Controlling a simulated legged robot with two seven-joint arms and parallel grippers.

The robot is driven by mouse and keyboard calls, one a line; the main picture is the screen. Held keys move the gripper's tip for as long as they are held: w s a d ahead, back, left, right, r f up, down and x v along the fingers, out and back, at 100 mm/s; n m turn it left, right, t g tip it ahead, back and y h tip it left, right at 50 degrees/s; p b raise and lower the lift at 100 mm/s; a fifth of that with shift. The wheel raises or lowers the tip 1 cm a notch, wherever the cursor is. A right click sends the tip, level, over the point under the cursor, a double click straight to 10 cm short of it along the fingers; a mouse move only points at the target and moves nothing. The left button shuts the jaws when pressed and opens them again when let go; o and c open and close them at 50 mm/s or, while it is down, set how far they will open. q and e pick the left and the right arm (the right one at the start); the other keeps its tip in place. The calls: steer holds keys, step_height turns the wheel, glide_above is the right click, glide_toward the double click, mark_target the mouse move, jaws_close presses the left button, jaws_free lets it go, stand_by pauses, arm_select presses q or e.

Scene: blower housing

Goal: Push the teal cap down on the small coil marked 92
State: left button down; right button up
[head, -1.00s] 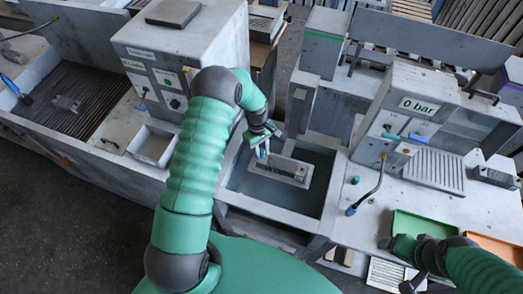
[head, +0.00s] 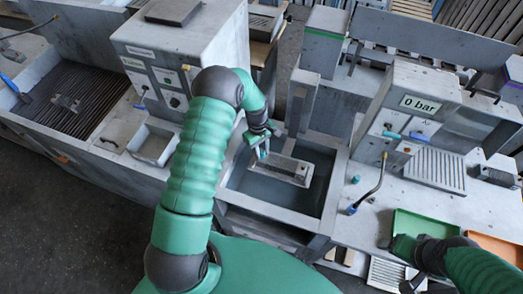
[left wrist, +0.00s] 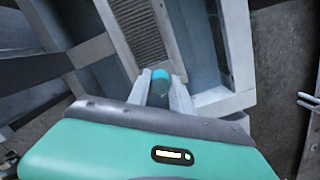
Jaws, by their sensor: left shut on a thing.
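A grey finned coil (head: 288,171) lies in the open tank in the middle of the head view; its fins also show in the left wrist view (left wrist: 143,35). No number is readable on it. My left gripper (head: 262,153) is at the coil's left end. In the left wrist view its pale fingers (left wrist: 162,92) are shut on a teal cap (left wrist: 160,75) at the near end of the coil. Whether the cap is fully seated cannot be told. My right gripper (head: 408,262) hangs over the right bench near the green tray; its fingers are not clear.
The tank's rim (head: 268,215) surrounds the coil. A small teal piece (head: 355,180) and a hose wand (head: 370,190) lie on the right bench. A green tray (head: 415,226) and an orange tray (head: 495,247) stand there. A gauge box reads 0 bar (head: 420,104).

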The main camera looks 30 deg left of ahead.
arm_select(q)
steer(key=c, duration=1.1)
jaws_free()
steer(key=r+b, duration=0.1)
steer(key=r, duration=0.4)
steer(key=a+r+b, duration=0.1)
steer(key=r+b, duration=0.1)
steer(key=r, duration=0.4)
steer(key=w+a+r+b, duration=0.1)
steer(key=r, duration=0.4)
steer(key=shift+r+b, duration=0.3)
steer(key=shift+b, duration=0.05)
